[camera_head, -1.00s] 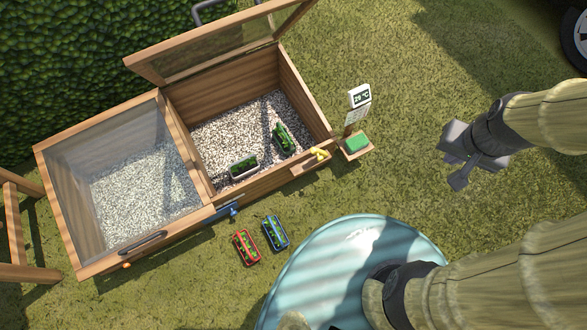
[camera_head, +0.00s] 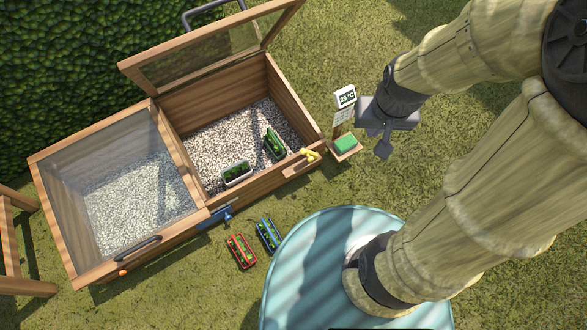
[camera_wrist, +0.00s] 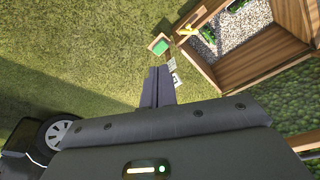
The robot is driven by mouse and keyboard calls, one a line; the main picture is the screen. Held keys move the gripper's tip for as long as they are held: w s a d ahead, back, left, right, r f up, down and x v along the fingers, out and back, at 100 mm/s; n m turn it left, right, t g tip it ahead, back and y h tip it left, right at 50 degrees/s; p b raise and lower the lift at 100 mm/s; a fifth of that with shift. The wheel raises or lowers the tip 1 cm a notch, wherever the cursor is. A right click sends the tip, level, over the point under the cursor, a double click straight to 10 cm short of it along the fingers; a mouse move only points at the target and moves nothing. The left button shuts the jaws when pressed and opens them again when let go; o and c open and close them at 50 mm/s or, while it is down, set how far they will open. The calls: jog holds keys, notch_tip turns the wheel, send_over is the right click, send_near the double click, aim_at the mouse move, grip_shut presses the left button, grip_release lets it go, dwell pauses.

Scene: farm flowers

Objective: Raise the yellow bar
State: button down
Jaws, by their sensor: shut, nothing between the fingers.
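The yellow bar (camera_head: 311,155) is a small yellow piece on the front edge of the open right-hand compartment of the wooden cold frame (camera_head: 262,184). It also shows small at the top of the wrist view (camera_wrist: 189,30). My gripper (camera_head: 383,152) is right of the bar, beyond the thermometer post, apart from both. In the wrist view my gripper's fingers (camera_wrist: 158,72) are together with nothing between them. How high the gripper is above the grass is hard to tell.
A thermometer sign (camera_head: 345,97) and a green block on a small wooden tray (camera_head: 346,144) stand between my gripper and the bar. The right glass lid (camera_head: 205,52) is propped open. Red (camera_head: 241,251) and blue (camera_head: 268,235) planters sit on the grass in front.

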dwell(0.3)
jog(key=m+t+h+b, duration=1.1)
jog(key=m+h+b, duration=0.4)
jog(key=m, duration=1.2)
send_near(309, 161)
jog(key=s+a+y+b, duration=0.1)
jog(key=s+a, duration=0.4)
jog(key=shift+s+f, duration=0.1)
jog(key=shift+f, duration=0.1)
jog(key=p+x, duration=0.4)
jog(key=x, duration=1)
jog(key=shift+f, duration=0.15)
jog(key=shift+p, duration=0.35)
